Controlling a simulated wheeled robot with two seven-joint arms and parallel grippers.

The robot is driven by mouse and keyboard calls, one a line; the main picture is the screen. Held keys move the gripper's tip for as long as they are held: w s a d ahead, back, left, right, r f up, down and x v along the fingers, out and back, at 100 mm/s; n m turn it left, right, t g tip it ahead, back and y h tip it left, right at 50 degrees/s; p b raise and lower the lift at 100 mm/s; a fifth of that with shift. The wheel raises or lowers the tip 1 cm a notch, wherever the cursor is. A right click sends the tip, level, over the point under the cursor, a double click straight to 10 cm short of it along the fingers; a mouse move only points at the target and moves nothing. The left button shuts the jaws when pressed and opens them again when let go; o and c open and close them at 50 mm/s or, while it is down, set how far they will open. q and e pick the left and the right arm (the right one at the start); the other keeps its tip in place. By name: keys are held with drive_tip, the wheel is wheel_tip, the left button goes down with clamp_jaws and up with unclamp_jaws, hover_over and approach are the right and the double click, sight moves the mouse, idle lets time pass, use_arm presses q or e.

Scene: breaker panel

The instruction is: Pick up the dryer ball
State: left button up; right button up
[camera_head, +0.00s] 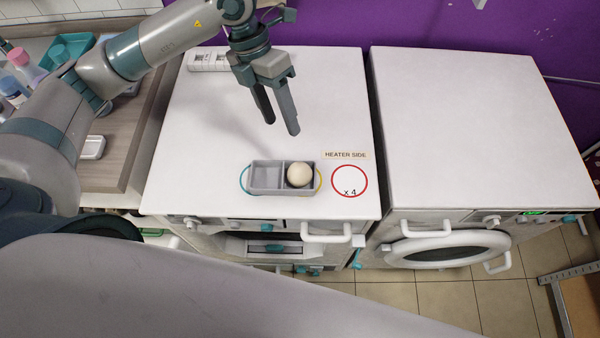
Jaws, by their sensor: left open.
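The dryer ball (299,174) is a cream-white ball. It sits in the right compartment of a small grey two-compartment tray (267,177) on top of the left white machine. The tray's left compartment looks empty. My left gripper (282,128) is open and empty, its fingers pointing down, above the machine top and behind the ball in the picture. It is apart from the ball. My right gripper is not in view.
The left machine's white top (220,120) is mostly clear. A "HEATER SIDE" label (345,155) and a red circle marked "x 4" (349,181) lie right of the tray. A breaker strip (208,60) is at the back. A second white machine (470,130) stands right, its top bare.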

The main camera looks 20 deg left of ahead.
use_arm(q)
drive_tip(key=b, duration=0.3)
hover_over(297, 165)
drive_tip(key=a, duration=0.2)
drive_tip(key=f, duration=0.5)
drive_tip(key=w+f, duration=0.1)
drive_tip(key=f, duration=0.2)
drive_tip(key=shift+d+f, duration=0.1)
drive_tip(key=shift+f, duration=0.2)
drive_tip(key=shift+s+d+f, duration=0.15)
drive_tip(key=shift+d+f, duration=0.05)
drive_tip(key=shift+f, duration=0.2)
